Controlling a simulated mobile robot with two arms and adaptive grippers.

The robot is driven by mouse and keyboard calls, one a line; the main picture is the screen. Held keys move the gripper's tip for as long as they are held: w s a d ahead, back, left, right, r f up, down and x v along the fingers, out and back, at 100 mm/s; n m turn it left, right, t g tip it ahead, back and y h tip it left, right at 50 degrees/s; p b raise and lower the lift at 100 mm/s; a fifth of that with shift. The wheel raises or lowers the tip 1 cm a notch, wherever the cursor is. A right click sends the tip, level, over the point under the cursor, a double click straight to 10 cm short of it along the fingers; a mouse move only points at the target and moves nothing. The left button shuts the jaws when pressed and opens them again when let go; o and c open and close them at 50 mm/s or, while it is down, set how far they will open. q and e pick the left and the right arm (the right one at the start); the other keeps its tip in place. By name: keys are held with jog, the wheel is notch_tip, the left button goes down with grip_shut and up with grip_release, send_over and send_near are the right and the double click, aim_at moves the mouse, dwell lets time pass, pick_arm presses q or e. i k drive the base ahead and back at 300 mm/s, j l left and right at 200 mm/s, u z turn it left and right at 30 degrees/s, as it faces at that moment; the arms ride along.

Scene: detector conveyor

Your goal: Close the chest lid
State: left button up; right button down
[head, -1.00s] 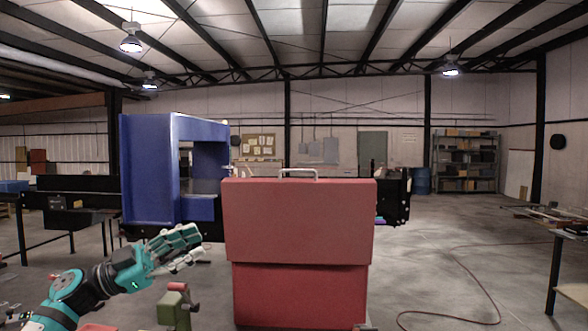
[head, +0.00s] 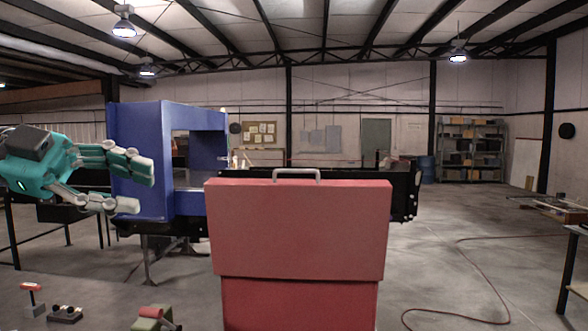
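The red chest (head: 300,305) stands in front of me at the bottom middle of the head view. Its lid (head: 300,230) shows as a broad, flat red panel facing me, above the narrower red body, with a grey handle (head: 297,174) on its top edge. The inside of the chest is hidden, so I cannot tell how far the lid is open. My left gripper (head: 142,190) is at the left, about level with the top of the lid and well apart from it. Its fingers are spread and empty. My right gripper is not in view.
A blue detector frame (head: 140,150) stands behind the chest to the left, over a dark conveyor (head: 345,205). Small devices (head: 66,313) sit at the lower left. A red cable (head: 480,270) lies on the floor at right; a table (head: 575,260) stands at the right edge.

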aim_at(330, 229)
jog(key=i, duration=1.45)
